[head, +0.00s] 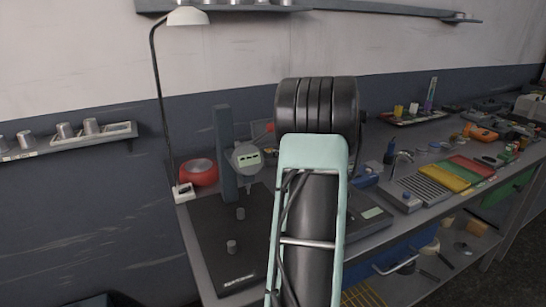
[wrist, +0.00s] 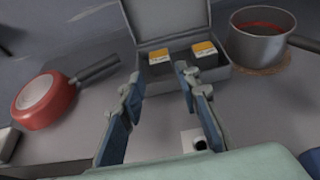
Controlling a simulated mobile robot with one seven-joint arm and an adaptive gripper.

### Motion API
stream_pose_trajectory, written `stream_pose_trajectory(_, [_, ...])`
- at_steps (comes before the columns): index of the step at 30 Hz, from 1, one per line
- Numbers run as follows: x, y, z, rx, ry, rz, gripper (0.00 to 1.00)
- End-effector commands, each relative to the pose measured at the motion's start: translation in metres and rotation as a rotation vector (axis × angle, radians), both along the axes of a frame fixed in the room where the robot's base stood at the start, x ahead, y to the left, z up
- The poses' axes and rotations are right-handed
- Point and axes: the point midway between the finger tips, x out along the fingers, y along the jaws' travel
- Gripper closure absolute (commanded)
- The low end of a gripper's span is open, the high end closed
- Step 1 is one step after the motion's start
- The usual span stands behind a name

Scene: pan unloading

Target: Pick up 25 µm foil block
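The label print is too small to read, so I cannot tell which one is the 25 µm foil block. My gripper (wrist: 160,77) is open, its two blue-grey fingers apart and pointing toward the case. In the head view my arm hides the gripper, and I cannot make out the blocks there.
A red pan (wrist: 45,99) lies left of the case and a steel pot (wrist: 259,39) stands right of it on a round mat. In the head view, a dark gauge stand (head: 223,150) and lamp (head: 187,17) are left of my arm; colored trays (head: 445,175) are right.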

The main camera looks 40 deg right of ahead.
Motion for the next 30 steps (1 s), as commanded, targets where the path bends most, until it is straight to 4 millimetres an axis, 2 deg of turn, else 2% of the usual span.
stream_pose_trajectory(4, [0.022, -0.006, -0.010, 0.002, 0.001, 0.001, 0.70])
stream_pose_trajectory(13, [0.044, -0.012, -0.019, 0.003, 0.000, -0.002, 0.70])
stream_pose_trajectory(21, [0.076, -0.022, -0.031, 0.002, 0.000, -0.003, 0.70])
stream_pose_trajectory(30, [0.082, -0.024, -0.034, 0.002, 0.000, -0.004, 0.70])
